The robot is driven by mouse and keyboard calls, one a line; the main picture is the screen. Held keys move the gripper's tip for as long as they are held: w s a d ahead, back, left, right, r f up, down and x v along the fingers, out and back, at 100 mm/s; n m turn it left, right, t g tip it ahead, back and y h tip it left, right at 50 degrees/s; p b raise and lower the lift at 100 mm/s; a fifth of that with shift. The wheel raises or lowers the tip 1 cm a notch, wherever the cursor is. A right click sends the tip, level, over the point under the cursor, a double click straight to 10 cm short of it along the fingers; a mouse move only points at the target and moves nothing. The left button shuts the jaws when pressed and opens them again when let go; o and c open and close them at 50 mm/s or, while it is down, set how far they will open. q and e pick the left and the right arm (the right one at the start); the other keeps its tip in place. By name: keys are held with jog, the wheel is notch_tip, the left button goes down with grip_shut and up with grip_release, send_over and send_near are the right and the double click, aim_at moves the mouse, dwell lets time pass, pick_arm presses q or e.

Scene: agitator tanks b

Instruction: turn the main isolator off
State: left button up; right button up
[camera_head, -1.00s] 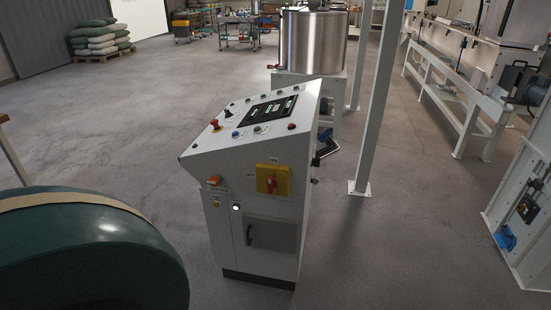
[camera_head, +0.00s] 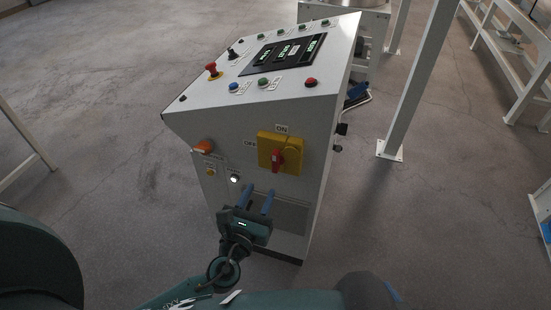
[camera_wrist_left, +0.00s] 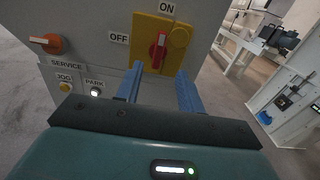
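The main isolator is a red handle (camera_head: 276,160) on a yellow plate (camera_head: 265,152) on the side of a grey control console (camera_head: 300,100). Labels read ON above it and OFF to its left. In the left wrist view the red handle (camera_wrist_left: 158,50) stands roughly upright, tilted a little, below the ON label. My left gripper (camera_head: 258,198) is open and empty, below the isolator and apart from it. Its two blue fingers also show in the left wrist view (camera_wrist_left: 157,86), pointing toward the plate. My right gripper is not in view.
An orange switch (camera_head: 203,147) labelled SERVICE, a yellow JOG button (camera_wrist_left: 65,87) and a lit PARK button (camera_wrist_left: 95,92) are left of the isolator. A red emergency button (camera_head: 212,69) stands on the console top. A white post (camera_head: 408,85) is right.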

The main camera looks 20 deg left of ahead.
aim_at(274, 162)
pick_arm(q)
jog(key=w, duration=1.1)
jog(key=shift+d, duration=0.2)
jog(key=shift+c, duration=0.4)
jog(key=c, duration=0.5)
jog(key=shift+c, duration=0.2)
